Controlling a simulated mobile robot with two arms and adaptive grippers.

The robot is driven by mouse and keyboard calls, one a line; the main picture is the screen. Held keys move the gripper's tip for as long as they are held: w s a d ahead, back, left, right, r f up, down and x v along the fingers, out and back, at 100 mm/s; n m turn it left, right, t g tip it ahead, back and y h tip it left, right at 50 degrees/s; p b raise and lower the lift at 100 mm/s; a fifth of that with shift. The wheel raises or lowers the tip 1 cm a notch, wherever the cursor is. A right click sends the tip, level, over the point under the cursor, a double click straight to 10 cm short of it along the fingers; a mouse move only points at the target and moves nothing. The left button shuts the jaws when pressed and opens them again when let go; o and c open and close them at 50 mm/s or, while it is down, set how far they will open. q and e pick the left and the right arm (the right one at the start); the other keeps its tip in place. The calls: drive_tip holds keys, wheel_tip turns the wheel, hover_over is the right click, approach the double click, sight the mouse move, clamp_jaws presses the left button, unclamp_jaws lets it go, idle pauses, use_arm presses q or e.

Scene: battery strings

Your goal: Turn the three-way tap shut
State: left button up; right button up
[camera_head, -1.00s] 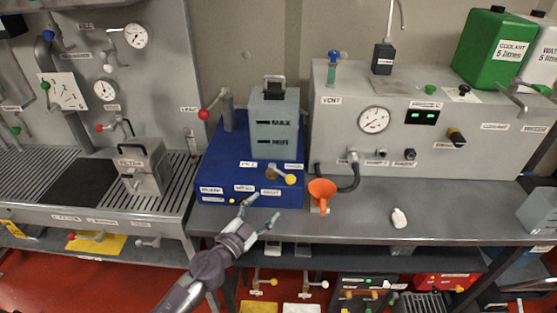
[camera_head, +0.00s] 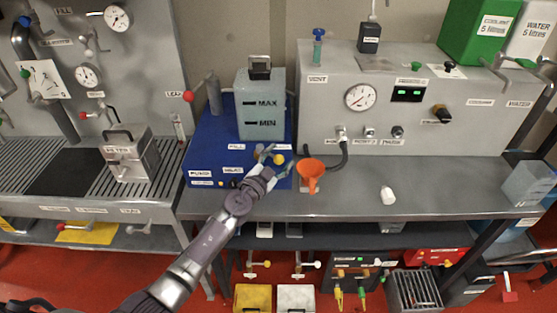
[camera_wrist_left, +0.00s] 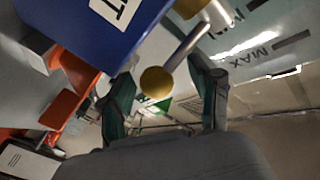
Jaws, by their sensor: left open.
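A tap with a yellow ball-ended lever (camera_head: 279,159) sits on the front of the blue unit (camera_head: 205,160), under the clear tank marked MAX and MIN (camera_head: 261,100). My left gripper (camera_head: 273,164) is at this lever, partly hiding the tap. In the left wrist view, the yellow ball (camera_wrist_left: 157,83) and its metal rod show between the two spread fingers of my left gripper (camera_wrist_left: 165,100). The fingers are open, and I see no clear grip on the ball. The tap's body is only partly visible. My right gripper is not in view.
An orange funnel (camera_head: 311,172) stands just right of my left gripper, with a black hose behind it.

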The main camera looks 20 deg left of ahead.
use_arm(q)
drive_tip(key=c, duration=1.2)
drive_tip(key=shift+s, duration=0.1)
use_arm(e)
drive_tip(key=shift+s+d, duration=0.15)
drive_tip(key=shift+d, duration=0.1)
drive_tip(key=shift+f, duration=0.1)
